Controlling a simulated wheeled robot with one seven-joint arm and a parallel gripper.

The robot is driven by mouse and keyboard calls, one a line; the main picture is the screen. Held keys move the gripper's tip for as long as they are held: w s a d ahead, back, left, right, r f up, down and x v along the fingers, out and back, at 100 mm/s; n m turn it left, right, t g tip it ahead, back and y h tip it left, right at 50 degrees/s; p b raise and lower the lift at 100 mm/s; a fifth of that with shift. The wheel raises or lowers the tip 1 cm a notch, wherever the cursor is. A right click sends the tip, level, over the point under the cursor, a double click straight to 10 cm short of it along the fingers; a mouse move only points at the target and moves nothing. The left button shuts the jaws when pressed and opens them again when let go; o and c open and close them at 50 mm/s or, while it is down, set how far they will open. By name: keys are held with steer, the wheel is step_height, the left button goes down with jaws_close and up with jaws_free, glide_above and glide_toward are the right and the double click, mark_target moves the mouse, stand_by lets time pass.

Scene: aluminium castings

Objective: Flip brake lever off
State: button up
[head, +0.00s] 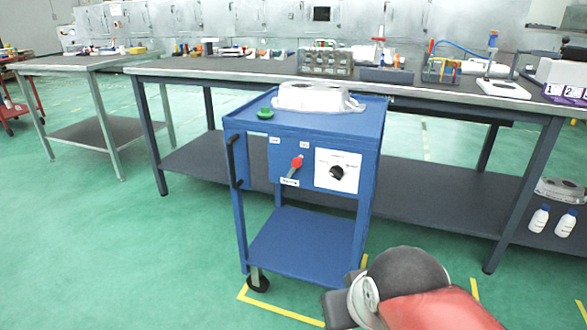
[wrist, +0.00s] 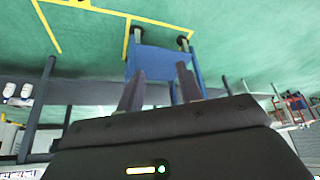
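The brake lever (head: 295,166) is on the front panel of a blue cart (head: 262,192). It has a red knob and a grey arm, with the knob end tilted up and to the right. A small label (head: 289,182) sits just below it; its print is too small to read. In the wrist view, which is upside down, my gripper (wrist: 159,70) is open and empty, with two dark fingers apart. The cart (wrist: 158,62) shows beyond the fingers, some way off. The lever cannot be made out there. My arm is at the lower right of the head view, apart from the cart.
A black rotary knob (head: 337,172) on a white plate is right of the lever. A long workbench (head: 415,92) stands behind. Green floor in front is clear.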

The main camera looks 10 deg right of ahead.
steer(key=shift+w, duration=0.1)
steer(key=shift+c, duration=1.2)
steer(key=w+d+m, duration=0.1)
steer(key=w, duration=0.1)
steer(key=w+m+t+h, duration=0.1)
steer(key=w, duration=0.1)
steer(key=w+d+m, duration=0.1)
steer(key=w, duration=0.1)
steer(key=shift+d+r+t, duration=0.35)
steer(key=shift+t, duration=0.05)
jaws_close()
steer(key=w+d+r+m+t+y+b, duration=0.1)
steer(key=w+m+t, duration=0.4)
steer(key=w, duration=0.6)
steer(key=w+d+r+m+t+y+b, duration=0.1)
steer(key=w+d+m+t+y, duration=0.2)
steer(key=w+d+m+t, duration=0.2)
steer(key=w+m, duration=0.3)
steer(key=w, duration=0.4)
steer(key=shift+w+r+t+b, duration=0.15)
steer(key=shift+w+t+b, duration=0.15)
steer(key=shift+b, duration=0.05)
